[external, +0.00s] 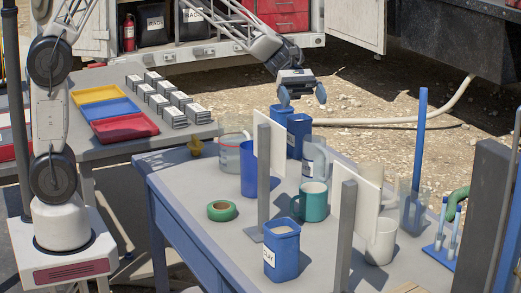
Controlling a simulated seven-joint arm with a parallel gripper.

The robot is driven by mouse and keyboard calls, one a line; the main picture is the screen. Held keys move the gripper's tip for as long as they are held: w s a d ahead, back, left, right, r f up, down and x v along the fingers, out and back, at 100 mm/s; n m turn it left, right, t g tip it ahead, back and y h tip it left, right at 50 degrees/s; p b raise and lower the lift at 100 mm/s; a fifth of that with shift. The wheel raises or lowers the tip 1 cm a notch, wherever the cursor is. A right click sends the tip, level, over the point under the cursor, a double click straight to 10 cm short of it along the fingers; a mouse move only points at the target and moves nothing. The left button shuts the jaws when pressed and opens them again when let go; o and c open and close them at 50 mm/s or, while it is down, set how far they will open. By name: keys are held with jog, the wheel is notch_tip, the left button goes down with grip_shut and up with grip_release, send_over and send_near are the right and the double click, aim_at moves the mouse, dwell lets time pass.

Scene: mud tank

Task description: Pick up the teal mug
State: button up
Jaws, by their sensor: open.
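The teal mug (311,205) stands upright on the blue-edged table, near its middle, between two upright white panels. Its handle points left, and its inside looks pale. My gripper (303,94) is open and points down, high over the far part of the table. It is well above and beyond the mug in the picture, over the blue containers at the back. Nothing shows between its blue fingertips.
White panels (341,188) on grey posts flank the mug. A labelled blue bin (283,256) stands in front, a clear pitcher (318,162) behind, and a white mug (380,246) to the right. A green tape roll (231,212) lies left. The table's left front is clear.

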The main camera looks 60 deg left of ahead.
send_near(311, 187)
jog(key=d, duration=0.2)
jog(key=s+d, duration=0.1)
jog(key=shift+s+d+r, duration=0.15)
jog(key=shift+s+d, duration=0.05)
jog(key=shift+d, duration=0.15)
jog(key=shift+x, duration=1.3)
jog(key=shift+f+x, duration=0.2)
jog(key=shift+x, duration=2.4)
jog(key=shift+w+a, duration=0.1)
jog(key=c, duration=0.9)
jog(key=shift+r, duration=0.3)
jog(key=shift+r, duration=4.6)
